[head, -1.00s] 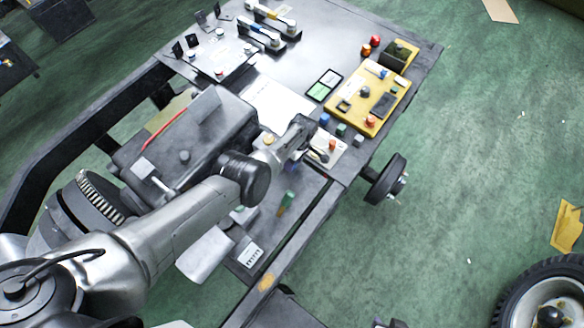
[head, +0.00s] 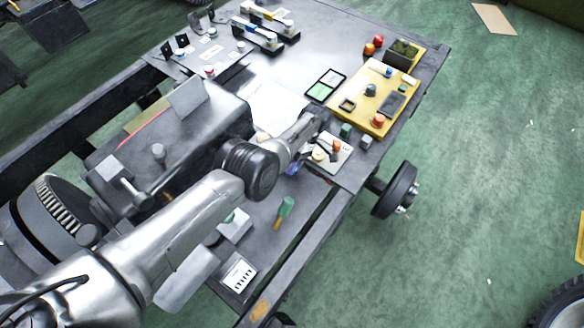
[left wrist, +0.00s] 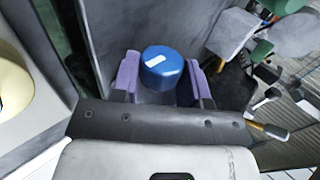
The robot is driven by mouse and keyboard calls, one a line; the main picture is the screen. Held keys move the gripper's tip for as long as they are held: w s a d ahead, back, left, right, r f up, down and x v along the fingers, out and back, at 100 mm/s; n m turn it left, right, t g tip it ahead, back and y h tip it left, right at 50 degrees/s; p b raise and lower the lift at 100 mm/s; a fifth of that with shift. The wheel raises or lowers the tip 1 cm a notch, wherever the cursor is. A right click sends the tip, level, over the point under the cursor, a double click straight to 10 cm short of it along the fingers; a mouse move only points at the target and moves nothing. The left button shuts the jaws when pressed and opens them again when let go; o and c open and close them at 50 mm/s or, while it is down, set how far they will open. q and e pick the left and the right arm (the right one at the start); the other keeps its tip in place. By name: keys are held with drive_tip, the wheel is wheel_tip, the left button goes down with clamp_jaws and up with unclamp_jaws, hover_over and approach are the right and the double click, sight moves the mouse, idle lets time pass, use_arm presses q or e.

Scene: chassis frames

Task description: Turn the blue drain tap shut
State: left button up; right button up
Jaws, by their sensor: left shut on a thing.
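The blue drain tap (left wrist: 163,68) shows in the left wrist view as a round blue cap with a white mark on top. It sits between the two purple fingers of my left gripper (left wrist: 162,78), which are shut on it. In the head view my left gripper (head: 293,167) reaches down at the middle of the frame bench, partly hidden behind its own wrist. The tap's lower part and its base are hidden. My right gripper is not in view.
A white plate with knobs (head: 338,157) lies close right of my left gripper. A yellow panel (head: 362,105) lies farther back. A green-handled tool (head: 285,208) lies nearer. A grey box (head: 200,125) stands left.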

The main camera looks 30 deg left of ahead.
use_arm(q)
drive_tip(key=shift+f, duration=0.1)
idle(0.4)
drive_tip(key=o, duration=0.7)
drive_tip(key=shift+c, duration=0.2)
